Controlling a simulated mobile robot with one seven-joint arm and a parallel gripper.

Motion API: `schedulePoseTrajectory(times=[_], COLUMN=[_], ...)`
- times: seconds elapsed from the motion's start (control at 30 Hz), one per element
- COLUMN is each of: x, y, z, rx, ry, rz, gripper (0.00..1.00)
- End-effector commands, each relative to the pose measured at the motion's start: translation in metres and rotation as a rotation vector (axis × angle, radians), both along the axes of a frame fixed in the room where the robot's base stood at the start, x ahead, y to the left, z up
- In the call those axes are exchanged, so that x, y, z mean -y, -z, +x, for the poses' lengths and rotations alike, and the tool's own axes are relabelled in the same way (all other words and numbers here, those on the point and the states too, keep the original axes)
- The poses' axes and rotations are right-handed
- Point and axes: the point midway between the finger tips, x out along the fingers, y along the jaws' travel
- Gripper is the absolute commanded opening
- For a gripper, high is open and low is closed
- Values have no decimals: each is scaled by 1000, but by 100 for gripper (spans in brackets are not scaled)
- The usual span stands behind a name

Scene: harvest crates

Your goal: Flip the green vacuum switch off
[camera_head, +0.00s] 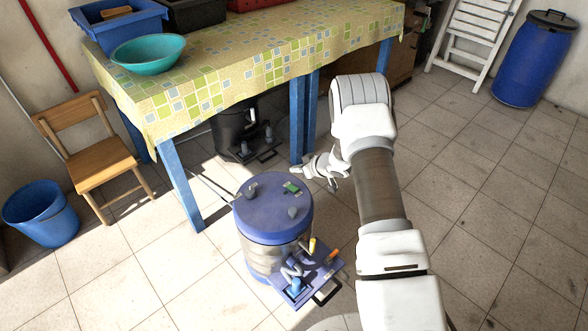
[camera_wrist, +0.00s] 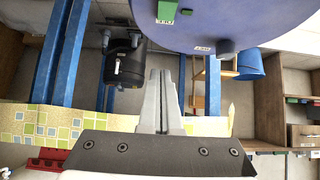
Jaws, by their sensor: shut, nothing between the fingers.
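The vacuum is a drum with a round blue lid (camera_head: 262,207) and a silver body, on the tiled floor in front of the table. The green switch (camera_head: 292,187) sits on the lid near its back right edge. In the wrist view the green switch (camera_wrist: 167,10) is at the top edge, partly cut off, on the blue lid (camera_wrist: 225,20). My gripper (camera_head: 303,172) is just behind and above the lid's back right edge in the head view. In the wrist view its fingers (camera_wrist: 160,75) are shut and empty, pointing toward the lid and apart from the switch.
A table with a patterned cloth (camera_head: 237,65) stands behind, with blue legs close to my gripper. A second, dark vacuum (camera_head: 232,130) is under it. A blue platform with hoses (camera_head: 308,275) is at the drum's front. A wooden chair (camera_head: 95,150) and blue bucket (camera_head: 42,215) are left.

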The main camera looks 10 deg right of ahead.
Motion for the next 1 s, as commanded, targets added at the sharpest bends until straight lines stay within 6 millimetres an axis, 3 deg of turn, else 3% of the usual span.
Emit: schedulePoseTrajectory(times=[0.1, 0.3, 1.0], x=[9, 17, 20], y=[-23, -38, -47], z=[-13, -25, -25], rx=[0, -1, 6], ry=[2, 1, 9], rz=[1, 1, -8], gripper=[0, 0, 0])
